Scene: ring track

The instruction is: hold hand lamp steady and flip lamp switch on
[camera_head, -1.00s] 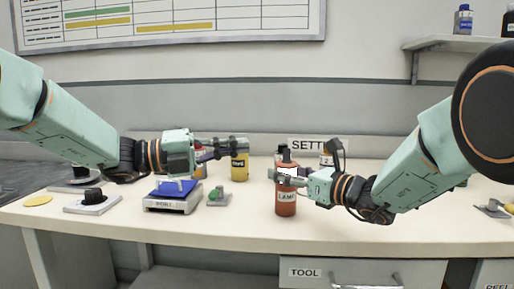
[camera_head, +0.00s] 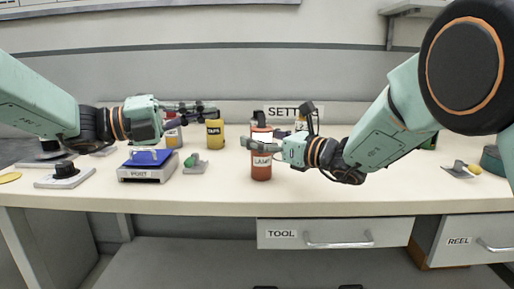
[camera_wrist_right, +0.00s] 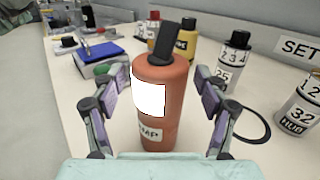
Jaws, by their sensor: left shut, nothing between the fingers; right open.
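The hand lamp (camera_head: 261,170) is an upright orange-red cylinder on the bench, with a LAMP label and a blank white panel. In the right wrist view the lamp (camera_wrist_right: 158,105) has a dark grey tilted piece on top, perhaps the switch. My right gripper (camera_head: 262,143) is open, with one finger on each side of the lamp; in the wrist view gaps show between both fingers and its body. My left gripper (camera_head: 204,110) is shut and empty, above the bench to the left of the lamp and apart from it. The far side of the lamp is hidden.
A yellow TAPE container (camera_head: 215,134) stands behind my left gripper. A grey stand with a blue top (camera_head: 147,172) and a small green-topped object (camera_head: 194,164) are left of the lamp. Numbered bottles (camera_wrist_right: 234,62) stand behind it. The bench front (camera_head: 230,205) is clear.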

